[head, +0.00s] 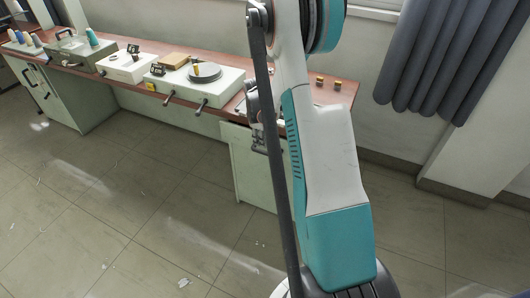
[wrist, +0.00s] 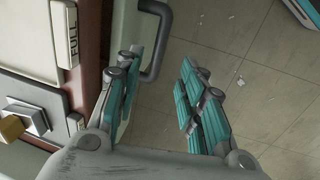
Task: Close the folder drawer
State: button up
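A pale green front with a dark bent bar handle (wrist: 163,42) shows at the top of the wrist view; I take it for the drawer front, but cannot tell how far it stands out. In the head view a pale green cabinet (head: 250,170) stands under the right end of the counter, partly hidden by my arm. My gripper (wrist: 158,78) is open and empty in the wrist view, fingers wide apart. The handle is just past the fingertips, nearer the left finger; contact cannot be told. In the head view my gripper (head: 262,125) is partly hidden beside the cabinet top.
A red-brown counter (head: 130,82) carries white and grey boxes, a round dark plate (head: 204,73) and small items. A box labelled FULL (wrist: 68,30) is close left of my gripper. Another green cabinet (head: 75,100) stands at left. The tiled floor (head: 150,190) is mostly clear.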

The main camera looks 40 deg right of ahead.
aim_at(265, 152)
jog(key=f+b, duration=0.1)
jog(key=f, duration=0.2)
jog(key=d+f+b, duration=0.1)
jog(key=f, duration=0.2)
jog(key=f+b, duration=0.1)
jog(key=f, duration=0.2)
jog(key=shift+w+d+f, duration=0.15)
jog(key=shift+w+d, duration=0.2)
grip_shut()
